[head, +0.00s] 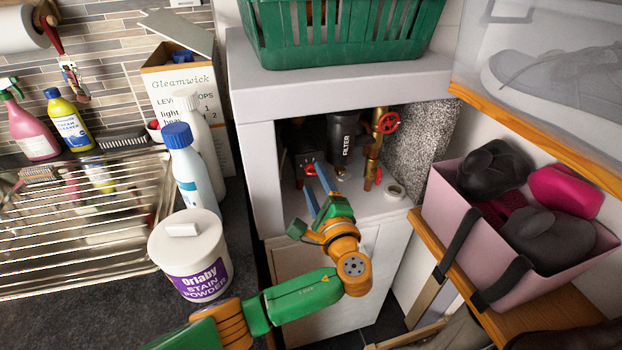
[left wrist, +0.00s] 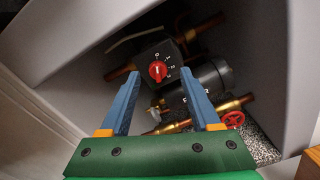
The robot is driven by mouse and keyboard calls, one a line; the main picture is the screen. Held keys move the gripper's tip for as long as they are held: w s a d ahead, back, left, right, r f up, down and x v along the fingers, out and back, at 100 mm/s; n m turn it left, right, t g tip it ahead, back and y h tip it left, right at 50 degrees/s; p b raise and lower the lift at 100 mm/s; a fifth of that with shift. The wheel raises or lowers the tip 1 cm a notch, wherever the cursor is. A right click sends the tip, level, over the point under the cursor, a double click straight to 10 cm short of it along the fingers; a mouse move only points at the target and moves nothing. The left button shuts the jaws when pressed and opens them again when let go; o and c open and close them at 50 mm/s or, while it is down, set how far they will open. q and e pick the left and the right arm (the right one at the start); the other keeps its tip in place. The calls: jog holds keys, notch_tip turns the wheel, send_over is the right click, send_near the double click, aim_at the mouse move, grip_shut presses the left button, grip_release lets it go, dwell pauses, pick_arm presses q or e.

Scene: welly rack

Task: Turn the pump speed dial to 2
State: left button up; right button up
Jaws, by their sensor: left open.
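The pump speed dial (left wrist: 157,71) is a small red knob on a dark pump box (left wrist: 150,58), with white numbers around it. It shows between my finger tips in the left wrist view, with a pale mark on its face; I cannot tell surely which number the mark points to. In the head view the dial (head: 309,169) is a red spot inside the open cabinet, partly hidden by a finger. My left gripper (head: 315,180) is open and empty, with its blue fingers reaching into the cabinet toward the dial. The fingers appear apart from it. My right gripper is not in view.
A black filter cylinder (head: 342,140) and a brass pipe with a red valve wheel (head: 387,122) stand right of the pump. Grey cabinet walls (head: 262,170) surround the opening. A green basket (head: 340,35) sits on top. A white tub (head: 190,255) stands near my left arm.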

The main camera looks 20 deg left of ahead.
aim_at(310, 174)
pick_arm(q)
jog(key=shift+f+b+x, duration=0.25)
jog(key=shift+b+x, duration=0.1)
jog(key=shift+x, duration=0.9)
jog(key=shift+w+a, duration=0.2)
jog(key=shift+w, duration=0.1)
jog(key=shift+s+d, duration=0.1)
jog(key=shift+s, duration=0.1)
jog(key=c, duration=0.4)
jog(key=shift+r, duration=0.1)
grip_shut()
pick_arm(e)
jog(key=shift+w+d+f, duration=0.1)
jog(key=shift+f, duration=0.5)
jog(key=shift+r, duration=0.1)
